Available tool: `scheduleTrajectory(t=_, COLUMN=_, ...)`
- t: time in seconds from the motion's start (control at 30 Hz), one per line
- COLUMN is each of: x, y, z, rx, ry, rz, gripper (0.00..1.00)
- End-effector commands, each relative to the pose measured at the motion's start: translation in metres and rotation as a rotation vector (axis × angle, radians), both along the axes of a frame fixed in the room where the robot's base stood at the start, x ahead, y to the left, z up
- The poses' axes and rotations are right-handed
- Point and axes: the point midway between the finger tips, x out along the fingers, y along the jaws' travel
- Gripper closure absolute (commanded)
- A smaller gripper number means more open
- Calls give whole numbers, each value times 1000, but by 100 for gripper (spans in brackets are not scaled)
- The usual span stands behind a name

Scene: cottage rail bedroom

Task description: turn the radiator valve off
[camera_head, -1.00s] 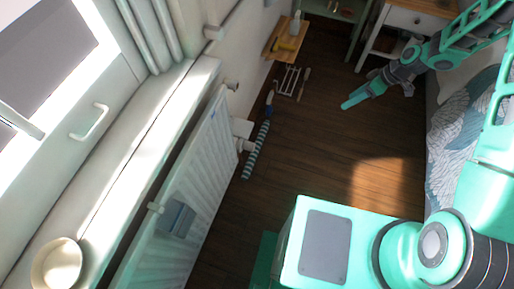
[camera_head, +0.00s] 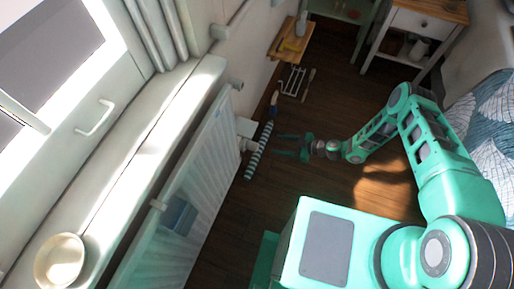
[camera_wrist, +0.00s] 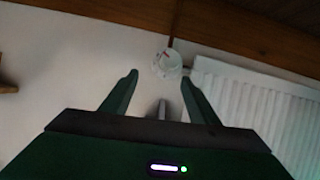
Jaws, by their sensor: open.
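The radiator valve shows in the wrist view as a round white knob (camera_wrist: 167,65) with small red marks, at the near end of the white radiator (camera_wrist: 262,105). In the head view a white valve fitting (camera_head: 247,144) sits at the far end of the radiator (camera_head: 200,180). My gripper (camera_head: 277,146) is open and empty, to the right of the valve and apart from it. In the wrist view its two fingertips (camera_wrist: 158,76) appear on either side of the knob, which lies beyond them. The knob's setting is too small to read.
A wooden shelf (camera_head: 290,45) and a white cabinet (camera_head: 410,30) are farther back. A bed (camera_head: 490,120) is at right; open floor (camera_head: 310,195) lies between.

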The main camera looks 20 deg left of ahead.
Motion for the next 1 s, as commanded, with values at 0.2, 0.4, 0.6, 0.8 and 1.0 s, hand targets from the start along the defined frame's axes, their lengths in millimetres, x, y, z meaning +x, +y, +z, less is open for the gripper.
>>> scheduleTrajectory(t=0.2, x=-23, y=14, z=-23, rx=45, ry=-34, rz=-23, gripper=45)
scheduleTrajectory(t=0.4, x=-25, y=26, z=-30, rx=53, ry=-41, rz=-26, gripper=45)
scheduleTrajectory(t=0.6, x=-22, y=56, z=-42, rx=52, ry=-41, rz=-24, gripper=45)
scheduleTrajectory(t=0.8, x=-17, y=87, z=-55, rx=52, ry=-41, rz=-25, gripper=45)
scheduleTrajectory(t=1.0, x=-14, y=108, z=-64, rx=51, ry=-40, rz=-26, gripper=45)
